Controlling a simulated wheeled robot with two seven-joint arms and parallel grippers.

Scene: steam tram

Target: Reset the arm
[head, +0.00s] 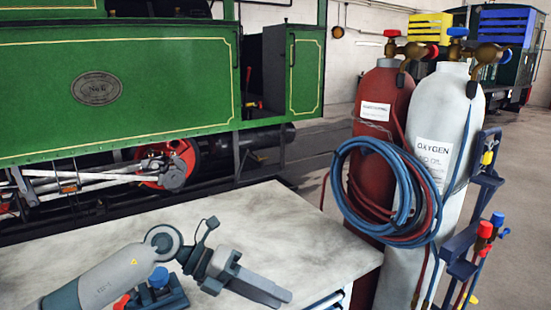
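My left arm comes in from the lower left over the pale bench top. My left gripper (284,297) hangs over the front part of the bench, pointing to the lower right. Its fingers look close together, and I see nothing between them. My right arm and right gripper are not in view.
A pale bench top (290,225) lies below my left arm. A dark blue fixture with a blue knob (159,277) stands partly behind that arm. To the right stand a dark red cylinder (382,100) and a white oxygen cylinder (437,110), with coiled hoses (345,190). A green tram (150,75) stands behind.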

